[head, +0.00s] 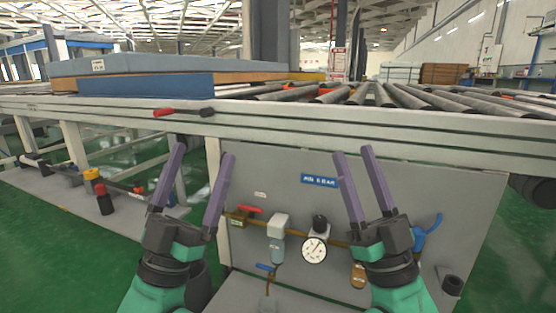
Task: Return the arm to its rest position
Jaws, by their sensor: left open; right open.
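My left gripper (203,150) is open and empty, pointing up in front of the conveyor, with its two purple fingers apart. My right gripper (353,151) is also open and empty, its purple fingers apart, in front of the grey panel. Both sit low in the head view, with green wrists below. A grey-blue mattress (165,66) with a small white label lies on the conveyor at the back left, above a blue layer (145,86). Neither gripper touches it.
The roller conveyor (400,122) crosses the view. A red-handled lever (182,112) lies along its front rail. A grey panel (470,190) below carries a round gauge (314,250), valves and a blue label. Green floor (60,250) shows at the lower left.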

